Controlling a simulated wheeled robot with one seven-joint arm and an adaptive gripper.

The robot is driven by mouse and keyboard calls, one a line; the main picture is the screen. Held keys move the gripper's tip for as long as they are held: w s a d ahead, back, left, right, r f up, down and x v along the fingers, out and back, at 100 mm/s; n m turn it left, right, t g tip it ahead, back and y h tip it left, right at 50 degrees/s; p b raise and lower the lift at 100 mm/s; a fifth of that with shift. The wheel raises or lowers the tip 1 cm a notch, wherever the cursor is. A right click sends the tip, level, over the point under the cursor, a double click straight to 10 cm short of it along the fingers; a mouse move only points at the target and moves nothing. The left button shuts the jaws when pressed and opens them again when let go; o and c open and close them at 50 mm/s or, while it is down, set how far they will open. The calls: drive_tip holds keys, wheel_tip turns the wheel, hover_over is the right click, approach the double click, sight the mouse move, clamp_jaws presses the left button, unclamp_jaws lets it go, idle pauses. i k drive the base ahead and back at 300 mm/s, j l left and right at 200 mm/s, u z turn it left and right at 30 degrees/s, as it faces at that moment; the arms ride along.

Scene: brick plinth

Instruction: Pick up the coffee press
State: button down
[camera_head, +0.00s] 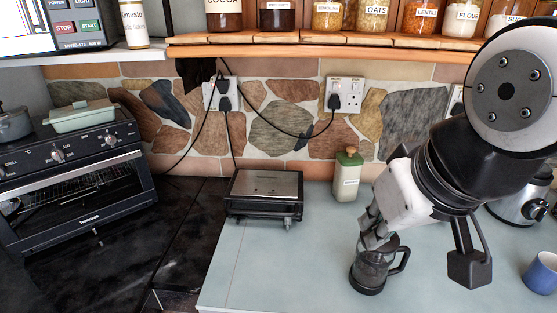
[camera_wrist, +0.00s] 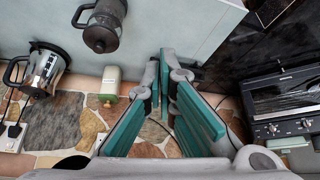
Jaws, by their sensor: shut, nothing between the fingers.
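The coffee press (camera_head: 371,269) is a dark glass-and-black jug with a handle on its right. It stands upright on the pale blue-grey counter (camera_head: 270,275). In the wrist view the press (camera_wrist: 104,27) is at the upper left, clear of my fingers. My gripper (camera_head: 374,238) overlaps the top of the press in the head view and partly hides it. In the wrist view my gripper (camera_wrist: 166,75) has its fingertips close together with nothing between them, to the right of the press.
A green-lidded bottle (camera_head: 347,176) stands behind the press by the stone wall. A black and steel grill (camera_head: 264,195) is left of it. A metal kettle (camera_head: 517,207) and a blue mug (camera_head: 542,272) stand at the right. The counter's front left is clear.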

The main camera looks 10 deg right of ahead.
sight(370, 270)
drive_tip(key=k+j+z, duration=0.3)
drive_tip(key=j, duration=0.3)
drive_tip(key=k+j+z, duration=0.3)
drive_tip(key=k+j, duration=0.15)
